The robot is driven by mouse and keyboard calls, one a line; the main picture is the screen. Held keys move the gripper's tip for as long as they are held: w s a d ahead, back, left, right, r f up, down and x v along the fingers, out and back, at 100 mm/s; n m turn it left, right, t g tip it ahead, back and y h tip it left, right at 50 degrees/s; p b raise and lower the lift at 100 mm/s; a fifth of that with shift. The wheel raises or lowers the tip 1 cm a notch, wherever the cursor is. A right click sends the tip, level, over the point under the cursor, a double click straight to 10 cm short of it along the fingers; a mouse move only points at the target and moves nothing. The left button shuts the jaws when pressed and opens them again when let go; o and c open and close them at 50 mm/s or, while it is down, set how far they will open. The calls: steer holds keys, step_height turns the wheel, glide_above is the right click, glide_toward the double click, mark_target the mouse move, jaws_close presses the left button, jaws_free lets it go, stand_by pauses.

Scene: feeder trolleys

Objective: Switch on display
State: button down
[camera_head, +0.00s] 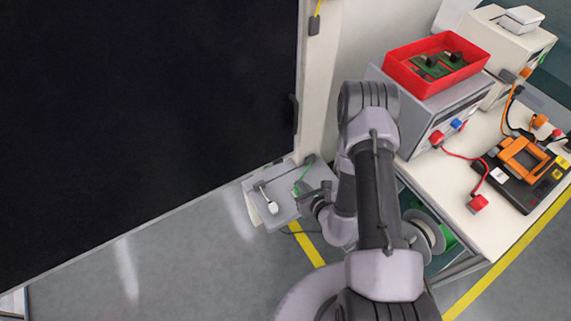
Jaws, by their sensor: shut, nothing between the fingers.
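My gripper (303,190) is small in the view, at the end of my folded arm near the middle. It appears shut, with nothing visible between its fingers. It is beside or over a light grey box (284,213) low by the cabinet's corner. A thin dark lever with a white tip (272,208) shows on that box, left of my gripper. A small green part shows close to my gripper. Whether the gripper touches the box I cannot tell. No lit screen is visible; a large black panel (140,110) fills the left, and I cannot tell if it is the display.
A bench (487,238) at right holds a grey instrument with red and blue plugs (447,115), a red tray (402,72) with circuit boards and a black-orange device (520,165). A cable reel (428,232) sits below. Grey floor (180,265) at lower left is clear.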

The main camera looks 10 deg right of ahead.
steer(key=b, duration=0.3)
glide_toward(282, 161)
step_height(282, 161, down, 4)
steer(key=w, duration=0.1)
steer(key=shift+w+a+r+b, duration=0.1)
steer(key=shift+w+a+b, duration=0.15)
steer(key=shift+w, duration=0.5)
steer(key=shift+w+a+r+b, duration=0.1)
steer(key=shift+w+b, duration=0.15)
steer(key=shift+w, duration=0.45)
steer(key=shift+w+a+r+b, duration=0.1)
steer(key=shift+w+a+b, duration=0.15)
steer(key=shift+w, duration=0.5)
steer(key=shift+d, duration=0.1)
